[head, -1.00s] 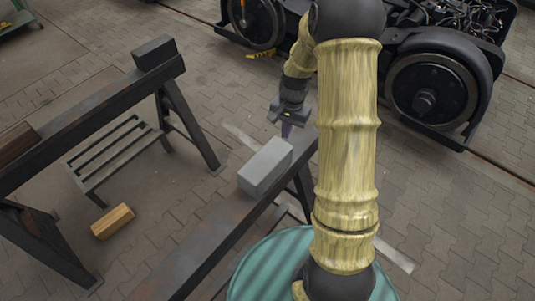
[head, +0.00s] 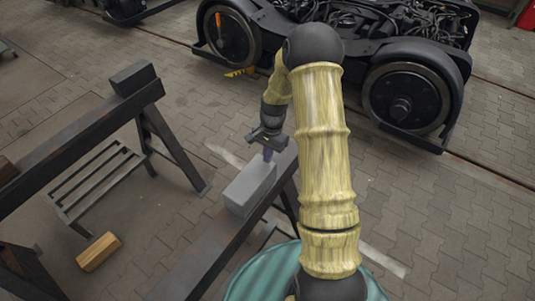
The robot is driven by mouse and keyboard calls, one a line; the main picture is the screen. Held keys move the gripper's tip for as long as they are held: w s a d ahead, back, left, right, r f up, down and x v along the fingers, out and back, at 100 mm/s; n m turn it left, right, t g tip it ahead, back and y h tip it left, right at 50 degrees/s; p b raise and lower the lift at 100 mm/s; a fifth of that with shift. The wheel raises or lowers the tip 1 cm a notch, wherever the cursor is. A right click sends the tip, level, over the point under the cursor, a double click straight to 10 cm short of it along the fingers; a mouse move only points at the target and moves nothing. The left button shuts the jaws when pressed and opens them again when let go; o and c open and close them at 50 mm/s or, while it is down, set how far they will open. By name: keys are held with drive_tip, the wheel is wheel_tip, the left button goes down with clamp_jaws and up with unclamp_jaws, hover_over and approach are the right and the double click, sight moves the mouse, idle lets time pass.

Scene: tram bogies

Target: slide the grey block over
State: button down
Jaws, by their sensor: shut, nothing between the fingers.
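The grey block (head: 249,190) lies lengthwise on the dark beam (head: 213,246) of a trestle, near the beam's far end. My gripper (head: 268,155) points down at the block's far end with its fingers shut and nothing between them.
A second dark trestle (head: 78,139) with a slatted rack (head: 98,180) stands left. A wooden block (head: 98,251) lies on the paving below. A bogie (head: 408,95) stands behind. A green ribbed round object (head: 262,268) is at the bottom. The beam before the block is clear.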

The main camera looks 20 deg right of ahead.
sight(252, 183)
drive_tip(key=s+a, duration=0.1)
drive_tip(key=a, duration=0.1)
drive_tip(key=s+a+p, duration=0.1)
drive_tip(key=s+a, duration=0.1)
drive_tip(key=a, duration=0.1)
drive_tip(key=s+a+p, duration=0.1)
drive_tip(key=s+a, duration=0.1)
drive_tip(key=shift+s+a+r, duration=0.1)
drive_tip(key=shift+s+a, duration=0.1)
drive_tip(key=shift+a, duration=0.1)
drive_tip(key=shift+f, duration=0.25)
drive_tip(key=shift+w+d+f, duration=0.1)
drive_tip(key=shift+d+f, duration=0.05)
drive_tip(key=shift+f, duration=0.55)
drive_tip(key=shift+s, duration=0.2)
